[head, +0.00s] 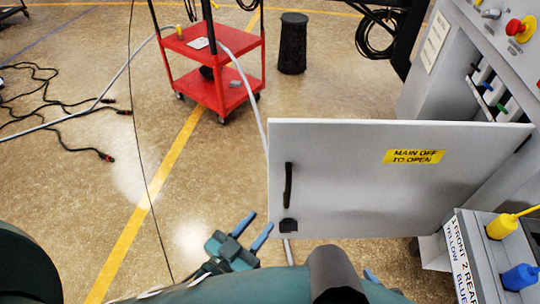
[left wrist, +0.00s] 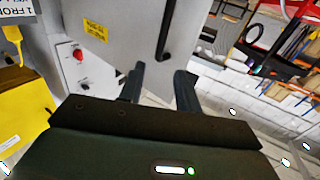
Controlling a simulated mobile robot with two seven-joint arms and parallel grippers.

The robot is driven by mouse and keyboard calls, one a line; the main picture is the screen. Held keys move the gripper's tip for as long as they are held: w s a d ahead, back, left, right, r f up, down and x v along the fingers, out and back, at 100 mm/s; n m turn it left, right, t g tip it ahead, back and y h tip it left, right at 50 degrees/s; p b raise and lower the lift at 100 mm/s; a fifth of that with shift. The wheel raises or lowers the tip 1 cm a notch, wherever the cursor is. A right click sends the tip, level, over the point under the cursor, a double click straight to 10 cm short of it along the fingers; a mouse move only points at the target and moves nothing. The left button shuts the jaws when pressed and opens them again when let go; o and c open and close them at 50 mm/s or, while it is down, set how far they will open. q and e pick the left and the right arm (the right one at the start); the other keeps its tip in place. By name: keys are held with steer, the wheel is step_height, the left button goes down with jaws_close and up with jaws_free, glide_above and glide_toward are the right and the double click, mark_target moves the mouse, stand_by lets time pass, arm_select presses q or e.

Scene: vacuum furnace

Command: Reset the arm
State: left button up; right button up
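My left gripper (head: 252,229) is at the bottom middle of the head view, its two blue fingers apart with nothing between them. In the left wrist view its dark fingers (left wrist: 160,88) are also spread and empty. The grey cabinet door (head: 345,190) stands swung open, with a yellow "MAIN OFF TO OPEN" label (head: 414,157) and a black handle (head: 288,185). The gripper is left of and below the handle in the picture, apart from it. The handle (left wrist: 165,35) also shows beyond the fingers in the left wrist view.
The grey cabinet (head: 425,85) with a red button (head: 516,27) stands at the right. A grey holder at lower right carries yellow (head: 502,226) and blue (head: 519,277) items. A red cart (head: 213,62) and a black bin (head: 292,43) stand behind. Cables (head: 50,100) lie at left; nearby floor is clear.

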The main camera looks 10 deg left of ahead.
arm_select(q)
steer(key=s+a+f+n+g+y, duration=0.1)
steer(key=s+a+f+g+y, duration=0.3)
steer(key=s+f+g, duration=0.1)
steer(key=shift+s+a+f+n+g, duration=0.2)
steer(key=shift+a+f+n+g, duration=0.1)
steer(key=shift+n+g, duration=0.1)
